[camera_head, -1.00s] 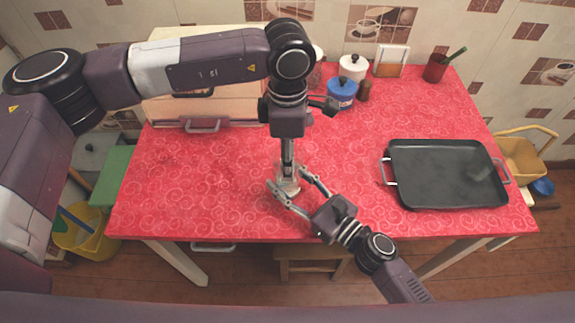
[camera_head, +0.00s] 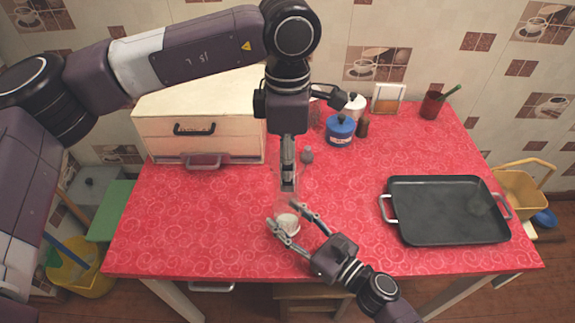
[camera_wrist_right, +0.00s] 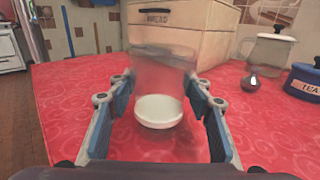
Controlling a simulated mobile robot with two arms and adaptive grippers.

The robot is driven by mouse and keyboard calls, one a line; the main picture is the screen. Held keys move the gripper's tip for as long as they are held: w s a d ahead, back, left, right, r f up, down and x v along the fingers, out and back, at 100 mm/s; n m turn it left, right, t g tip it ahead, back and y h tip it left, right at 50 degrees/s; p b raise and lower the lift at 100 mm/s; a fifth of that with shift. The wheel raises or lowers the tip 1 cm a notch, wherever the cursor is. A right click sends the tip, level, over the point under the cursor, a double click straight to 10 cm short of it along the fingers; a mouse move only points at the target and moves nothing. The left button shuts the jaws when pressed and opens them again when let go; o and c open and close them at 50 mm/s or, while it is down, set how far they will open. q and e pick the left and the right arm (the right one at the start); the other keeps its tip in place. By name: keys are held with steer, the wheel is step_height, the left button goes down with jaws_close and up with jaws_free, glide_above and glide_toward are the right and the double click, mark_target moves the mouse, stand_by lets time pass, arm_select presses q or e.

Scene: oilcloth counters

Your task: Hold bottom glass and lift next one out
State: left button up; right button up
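A clear glass with a white base (camera_head: 287,223) stands on the red counter. In the right wrist view the glass (camera_wrist_right: 158,111) stands upright between my right gripper's two fingers. My right gripper (camera_head: 281,213) is closed around its lower part, one finger on each side; the fingers also show in the wrist view (camera_wrist_right: 158,92). My left gripper (camera_head: 288,186) points down above the glass. Its fingers are seen edge-on, so their gap is hidden. A faint clear outline hangs about its fingertips, but I cannot make out whether it is a second glass.
A black tray (camera_head: 440,212) lies to the right. A wooden bread box (camera_head: 200,125) stands at the back left. A blue tea canister (camera_head: 340,131), a white pot and a dark red cup (camera_head: 432,105) stand at the back. The front left counter is clear.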

steer(key=o, duration=0.5)
steer(key=v, duration=1.2)
